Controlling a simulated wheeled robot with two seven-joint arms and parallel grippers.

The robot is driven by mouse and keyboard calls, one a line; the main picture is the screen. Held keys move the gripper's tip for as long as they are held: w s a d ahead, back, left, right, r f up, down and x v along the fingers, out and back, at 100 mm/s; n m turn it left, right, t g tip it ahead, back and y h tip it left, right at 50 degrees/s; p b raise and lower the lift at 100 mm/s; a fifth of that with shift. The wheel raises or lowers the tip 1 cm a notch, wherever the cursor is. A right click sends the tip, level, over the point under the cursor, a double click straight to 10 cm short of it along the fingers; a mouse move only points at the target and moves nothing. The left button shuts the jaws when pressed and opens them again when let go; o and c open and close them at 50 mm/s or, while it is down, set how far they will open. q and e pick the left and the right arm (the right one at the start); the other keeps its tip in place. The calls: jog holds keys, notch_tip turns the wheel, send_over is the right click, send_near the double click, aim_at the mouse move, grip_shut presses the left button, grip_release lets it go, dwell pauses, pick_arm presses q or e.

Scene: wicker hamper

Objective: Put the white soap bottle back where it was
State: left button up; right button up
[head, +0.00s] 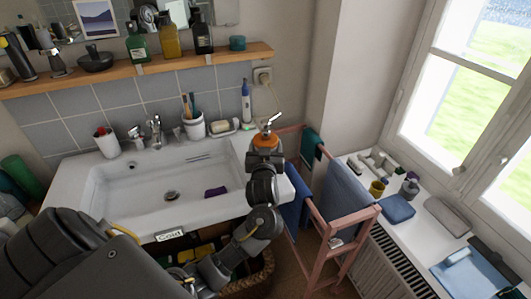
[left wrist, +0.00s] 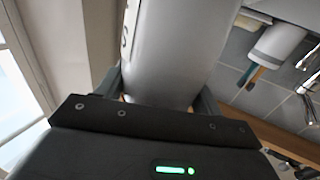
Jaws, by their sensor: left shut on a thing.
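The white soap bottle (left wrist: 172,50) fills the upper middle of the left wrist view. It looks pale grey-white and rounded, with dark lettering along its left side. My left gripper (left wrist: 160,95) is shut on it, with one dark finger on each side. In the head view my left gripper (head: 267,132) is over the right end of the white sink (head: 225,195), by the wall corner. There my own wrist hides most of the bottle; a small pale spout-like piece shows above an orange part. My right gripper is not in view.
A wooden shelf (head: 165,66) with green, yellow and black bottles runs above the sink. A toothbrush cup (head: 194,126), soap dish (head: 222,128) and blue-white electric toothbrush (head: 246,105) stand left of my gripper. A pink towel rack (head: 340,230) stands to the right.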

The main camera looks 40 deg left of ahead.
pick_arm(q)
jog(key=shift+r, duration=0.2)
jog(key=shift+f, duration=0.1)
jog(key=shift+f, duration=0.1)
jog(key=o, duration=1.3)
jog(key=shift+c, duration=0.2)
jog(key=shift+r, duration=0.2)
jog(key=shift+s+d+f, duration=0.15)
jog(key=shift+s+d, duration=0.1)
jog(key=shift+s, duration=0.1)
jog(key=v, duration=1.1)
